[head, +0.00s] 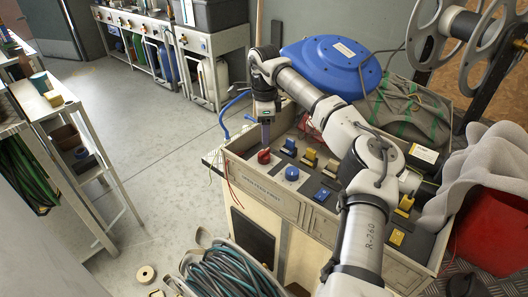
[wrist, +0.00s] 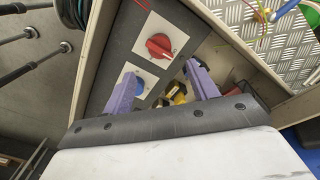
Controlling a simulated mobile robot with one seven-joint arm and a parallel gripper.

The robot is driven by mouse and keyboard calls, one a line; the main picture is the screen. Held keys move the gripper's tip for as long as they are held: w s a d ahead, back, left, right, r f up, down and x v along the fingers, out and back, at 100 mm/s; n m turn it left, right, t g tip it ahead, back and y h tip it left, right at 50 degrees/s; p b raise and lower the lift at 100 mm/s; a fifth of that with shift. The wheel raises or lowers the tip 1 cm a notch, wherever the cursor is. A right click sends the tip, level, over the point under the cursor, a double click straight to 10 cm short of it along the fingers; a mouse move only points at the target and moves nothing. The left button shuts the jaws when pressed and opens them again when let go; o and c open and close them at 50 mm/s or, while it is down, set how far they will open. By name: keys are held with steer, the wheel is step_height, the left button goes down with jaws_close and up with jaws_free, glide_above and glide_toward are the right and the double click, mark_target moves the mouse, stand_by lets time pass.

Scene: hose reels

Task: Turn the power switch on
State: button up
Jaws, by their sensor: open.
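No readable label tells me which one is the power switch. My gripper (head: 266,143) points down just above the red knob. In the wrist view my gripper (wrist: 160,72) has its purple fingers spread and empty; the red knob lies beyond their tips.
Blue and yellow switches (head: 310,156) fill the panel to the right, partly hidden by my arm. A blue hose reel (head: 330,62) stands behind. A coiled hose (head: 230,272) lies in front.

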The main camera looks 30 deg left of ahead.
mark_target(264, 151)
step_height(264, 151, down, 10)
steer(key=shift+r+p, duration=0.15)
steer(key=shift+p, duration=0.55)
steer(key=shift+c, duration=0.3)
steer(key=c, duration=0.9)
steer(key=shift+c, duration=0.2)
